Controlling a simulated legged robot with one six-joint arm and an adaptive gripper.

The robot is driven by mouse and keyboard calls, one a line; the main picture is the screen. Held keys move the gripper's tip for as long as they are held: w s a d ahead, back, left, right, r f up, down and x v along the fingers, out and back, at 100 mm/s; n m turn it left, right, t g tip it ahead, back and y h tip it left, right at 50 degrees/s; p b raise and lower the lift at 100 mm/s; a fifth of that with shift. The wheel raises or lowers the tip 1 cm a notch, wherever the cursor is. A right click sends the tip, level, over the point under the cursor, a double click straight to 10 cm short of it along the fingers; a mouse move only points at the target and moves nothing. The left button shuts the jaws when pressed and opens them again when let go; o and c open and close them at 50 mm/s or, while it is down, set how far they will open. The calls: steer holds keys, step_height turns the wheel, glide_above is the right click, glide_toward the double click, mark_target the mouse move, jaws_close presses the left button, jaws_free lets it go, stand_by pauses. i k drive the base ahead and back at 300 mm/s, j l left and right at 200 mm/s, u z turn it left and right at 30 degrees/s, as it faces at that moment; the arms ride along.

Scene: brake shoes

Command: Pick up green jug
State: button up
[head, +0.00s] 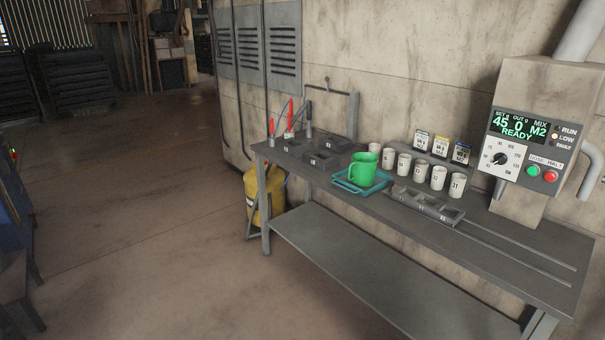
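The green jug (364,169) stands upright in a shallow teal tray (346,187) on the grey metal workbench (480,238). Its handle seems to be on the left side, toward the front.
Several numbered white cups (438,178) stand right of the jug, with small labelled boxes (440,146) behind. A dark slotted holder (426,203) and a dispensing machine (540,130) are further right. The floor (150,230) in front is clear.

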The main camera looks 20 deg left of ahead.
mark_target(364, 165)
steer(key=u, duration=0.55)
steer(key=i+j+z, duration=0.1)
steer(key=i+j, duration=0.25)
steer(key=i, duration=0.35)
steer(key=i+j+z, duration=0.1)
steer(key=i+j, duration=0.3)
steer(key=i, duration=0.3)
steer(key=i+j+z, duration=0.1)
steer(key=i+j, duration=0.35)
steer(key=i, duration=0.25)
steer(key=i+j+z, duration=0.1)
steer(key=i+j, duration=0.45)
steer(key=i, duration=0.1)
